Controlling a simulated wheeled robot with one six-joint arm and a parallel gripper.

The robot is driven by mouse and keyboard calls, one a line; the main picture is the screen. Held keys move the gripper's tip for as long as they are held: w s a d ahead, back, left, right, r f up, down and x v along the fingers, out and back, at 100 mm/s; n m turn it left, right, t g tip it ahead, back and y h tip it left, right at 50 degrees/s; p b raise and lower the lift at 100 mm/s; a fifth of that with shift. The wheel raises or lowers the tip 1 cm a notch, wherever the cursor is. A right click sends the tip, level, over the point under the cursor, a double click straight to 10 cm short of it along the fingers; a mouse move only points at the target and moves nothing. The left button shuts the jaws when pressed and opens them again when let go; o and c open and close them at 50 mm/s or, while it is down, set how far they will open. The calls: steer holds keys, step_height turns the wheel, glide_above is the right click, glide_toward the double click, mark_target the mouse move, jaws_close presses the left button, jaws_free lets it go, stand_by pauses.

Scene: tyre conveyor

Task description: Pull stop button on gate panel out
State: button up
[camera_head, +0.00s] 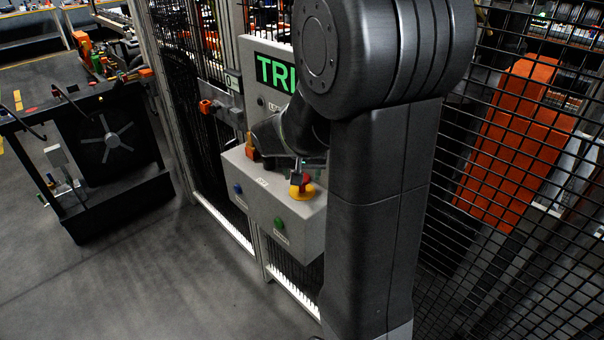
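The gate panel (257,207) is a light grey box mounted on the fence, left of my arm. The stop button (301,192) is on its right part, with a yellow base and a red-orange top. My gripper (299,176) is at the button, its dark fingertips at or just above the button's top. My arm comes down from the upper right and hides part of the panel behind it. The fingers are small and dark here, so I cannot tell whether they grip the button.
A blue button (238,189) and a green button (279,223) are on the same panel. A tall sign board (269,72) with green letters stands behind it. Black mesh fence (500,255) runs to the right. A dark wheeled rack (112,140) stands left, with open floor (150,275) in front.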

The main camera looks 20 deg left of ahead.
steer(key=b+v, duration=0.1)
steer(key=v, duration=1.2)
steer(key=shift+r, duration=0.35)
steer(key=shift+s, duration=0.1)
steer(key=p+x, duration=0.1)
steer(key=x, duration=1.2)
steer(key=shift+f, duration=1.15)
